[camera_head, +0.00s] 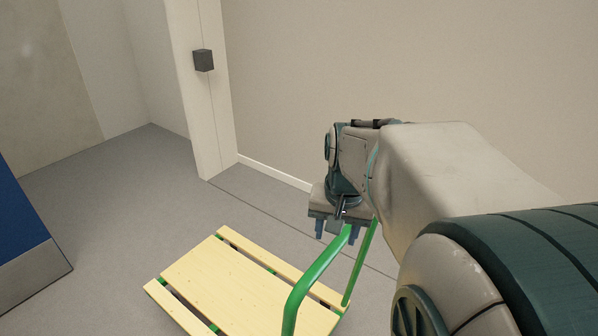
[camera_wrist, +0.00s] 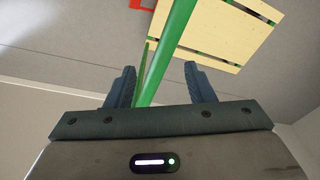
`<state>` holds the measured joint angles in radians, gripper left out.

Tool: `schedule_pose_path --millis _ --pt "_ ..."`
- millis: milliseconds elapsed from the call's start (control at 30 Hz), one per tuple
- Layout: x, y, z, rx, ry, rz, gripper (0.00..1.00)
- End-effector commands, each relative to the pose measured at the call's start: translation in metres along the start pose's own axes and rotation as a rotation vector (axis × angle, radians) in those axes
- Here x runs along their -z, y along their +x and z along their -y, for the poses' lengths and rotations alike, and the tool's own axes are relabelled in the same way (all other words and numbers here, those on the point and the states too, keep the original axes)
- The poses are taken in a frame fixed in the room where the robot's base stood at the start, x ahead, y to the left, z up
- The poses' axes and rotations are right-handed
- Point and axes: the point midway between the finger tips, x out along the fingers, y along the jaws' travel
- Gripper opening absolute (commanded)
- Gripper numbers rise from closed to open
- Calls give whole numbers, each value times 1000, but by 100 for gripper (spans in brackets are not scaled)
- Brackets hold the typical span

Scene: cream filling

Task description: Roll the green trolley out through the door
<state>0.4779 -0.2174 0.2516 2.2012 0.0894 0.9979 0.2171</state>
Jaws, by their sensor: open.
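The green trolley has a pale slatted wood deck (camera_head: 235,285) low on the floor and a green tube handle (camera_head: 318,268) rising from its right side. My gripper (camera_head: 336,230) is at the top of the handle, pointing down, with its jaws open. In the wrist view, the handle (camera_wrist: 168,50) passes between the two spread fingers of my gripper (camera_wrist: 160,75), with gaps on both sides. The deck (camera_wrist: 215,30) shows beyond it. The doorway's white post (camera_head: 205,110) stands behind the trolley, with the opening to its left. The trolley's lower front is cut off.
A blue door panel (camera_head: 20,225) with a metal kick plate stands at the left edge. A dark box (camera_head: 203,60) sits on the post. A plain wall (camera_head: 400,60) runs right of it. The grey floor (camera_head: 120,200) between panel and post is clear.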

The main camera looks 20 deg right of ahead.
Motion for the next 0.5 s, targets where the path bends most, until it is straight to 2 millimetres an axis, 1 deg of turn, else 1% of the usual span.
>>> schedule_pose_path --millis 33,200,333,400,500 --pt "18 -10 -7 6 69 15 49" --pt "63 -24 -24 44 254 54 49" --pt "86 -31 -38 75 356 74 49" --pt "95 -33 -43 89 392 80 49" --pt "101 -34 -48 101 423 87 49"
